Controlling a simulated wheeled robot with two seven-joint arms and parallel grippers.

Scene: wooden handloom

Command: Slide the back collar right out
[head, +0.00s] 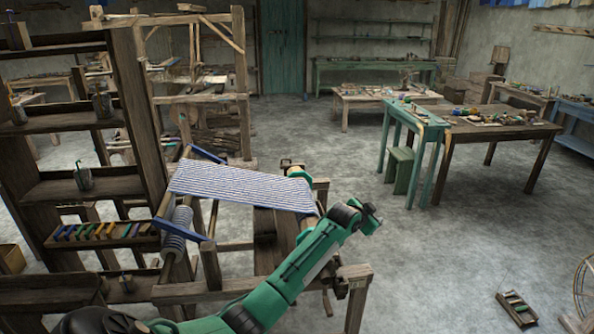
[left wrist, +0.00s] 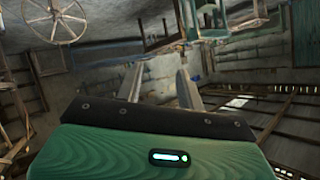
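The wooden handloom (head: 358,271) stands in front of me in the head view, with a blue-and-white striped cloth (head: 242,187) across its top. A small green piece (head: 299,172) sits at the far right corner of the cloth beside a dark bracket; it may be the back collar, but it is too small to tell. My left arm crosses in front of the loom's right side. My left gripper (head: 370,213) is to the right of the loom, apart from that piece. In the left wrist view its two fingers (left wrist: 159,85) stand apart with nothing between them. My right gripper is not seen.
A shelf rack (head: 80,185) with jars stands close on the left. A wooden table (head: 500,130) with small items and a green bench (head: 412,125) are at the back right. A small crate (head: 516,308) and a spoked wheel (head: 585,287) are at the lower right. Floor between is clear.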

